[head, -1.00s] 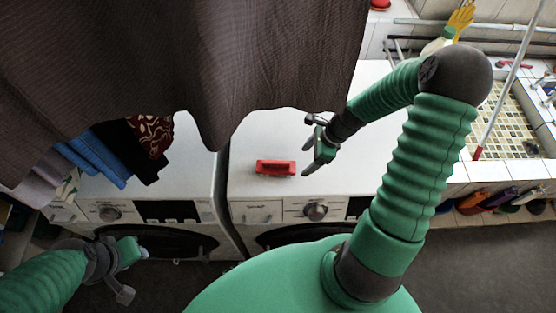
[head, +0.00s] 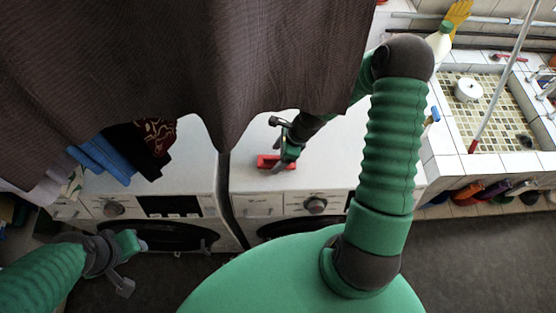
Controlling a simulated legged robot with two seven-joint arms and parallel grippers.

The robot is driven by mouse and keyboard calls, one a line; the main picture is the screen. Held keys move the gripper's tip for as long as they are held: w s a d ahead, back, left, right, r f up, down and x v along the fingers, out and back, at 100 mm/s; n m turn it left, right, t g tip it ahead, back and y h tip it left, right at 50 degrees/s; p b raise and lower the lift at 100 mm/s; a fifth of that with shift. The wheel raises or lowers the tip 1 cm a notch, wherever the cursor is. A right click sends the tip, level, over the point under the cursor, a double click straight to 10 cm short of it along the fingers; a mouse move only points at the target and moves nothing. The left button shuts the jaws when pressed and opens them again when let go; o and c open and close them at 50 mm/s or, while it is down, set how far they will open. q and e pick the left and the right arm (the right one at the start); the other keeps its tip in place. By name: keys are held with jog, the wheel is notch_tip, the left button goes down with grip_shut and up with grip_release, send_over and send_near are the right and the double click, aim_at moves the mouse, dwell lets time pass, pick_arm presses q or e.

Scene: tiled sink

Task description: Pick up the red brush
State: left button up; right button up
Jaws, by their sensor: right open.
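The red brush (head: 265,162) lies on the white top of the right-hand washing machine, near its front edge. My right gripper (head: 279,165) is open, with its fingers at the right part of the brush and covering some of it. I cannot tell whether the fingers touch the brush or hover above it. My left gripper (head: 138,246) is low at the left, in front of the left-hand washing machine, away from the brush. Its fingers are too small and turned to read.
A dark cloth (head: 180,60) hangs across the upper left, close to my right forearm. Folded clothes (head: 105,158) lie on the left washing machine (head: 190,150). A tiled sink (head: 490,110) stands at the right. The right machine's top (head: 250,135) is otherwise mostly clear.

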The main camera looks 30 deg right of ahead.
jog(key=shift+s+a+r, duration=0.1)
jog(key=shift+s+a, duration=0.2)
jog(key=shift+a, duration=0.35)
jog(key=shift+w+d, duration=0.15)
jog(key=shift+d, duration=0.25)
jog(key=c, duration=0.4)
jog(key=shift+d+f, duration=0.2)
jog(key=c, duration=0.5)
jog(key=shift+a+r, duration=0.1)
jog(key=shift+a, duration=0.1)
jog(key=c, duration=0.5)
jog(key=shift+a, duration=0.1)
jog(key=shift+c, duration=0.8)
pick_arm(q)
jog(key=shift+s+a, duration=0.25)
jog(key=shift+a, duration=0.4)
pick_arm(e)
jog(key=shift+a+r, duration=0.1)
